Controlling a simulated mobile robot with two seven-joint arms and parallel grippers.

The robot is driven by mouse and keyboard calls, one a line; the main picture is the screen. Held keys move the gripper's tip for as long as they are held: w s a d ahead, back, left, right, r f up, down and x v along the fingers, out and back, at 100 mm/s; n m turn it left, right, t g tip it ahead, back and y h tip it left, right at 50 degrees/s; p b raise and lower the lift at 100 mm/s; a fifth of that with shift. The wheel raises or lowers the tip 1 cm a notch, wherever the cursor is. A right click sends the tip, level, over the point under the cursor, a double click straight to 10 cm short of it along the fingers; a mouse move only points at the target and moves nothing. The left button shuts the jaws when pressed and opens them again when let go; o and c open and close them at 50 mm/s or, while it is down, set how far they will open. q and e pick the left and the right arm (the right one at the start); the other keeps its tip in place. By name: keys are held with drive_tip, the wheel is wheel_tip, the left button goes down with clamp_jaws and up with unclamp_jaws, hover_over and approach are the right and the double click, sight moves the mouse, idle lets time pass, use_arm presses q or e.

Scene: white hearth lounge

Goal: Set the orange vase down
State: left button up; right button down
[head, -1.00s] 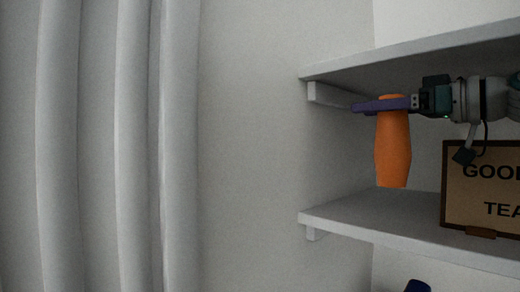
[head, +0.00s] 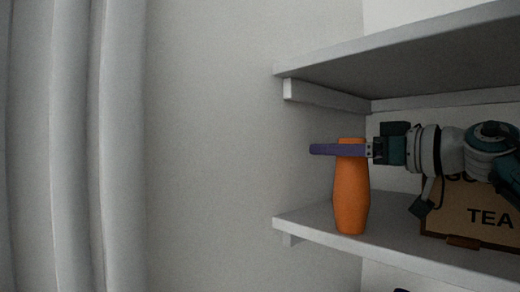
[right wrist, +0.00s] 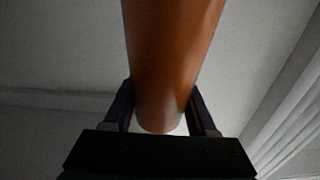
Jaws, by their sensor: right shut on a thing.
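The orange vase (head: 350,195) stands upright in the head view, its base over the left part of the lower shelf (head: 300,218), close to the front edge. I cannot tell whether the base touches the shelf. My right gripper (head: 325,150) comes in from the right, its purple fingers shut around the vase's upper neck. In the right wrist view the vase (right wrist: 170,50) runs between the two fingers (right wrist: 160,108) and hides what is behind it. My left gripper is not in view.
An upper shelf (head: 400,58) hangs above my right gripper. A brown framed sign (head: 465,210) reading "TEA" stands on the lower shelf to the right, partly behind my right arm. A bare wall (head: 210,140) and pale vertical folds (head: 75,150) fill the left.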

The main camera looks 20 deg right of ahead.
drive_tip(key=shift+c, duration=2.4)
unclamp_jaws()
drive_tip(key=shift+f, duration=0.1)
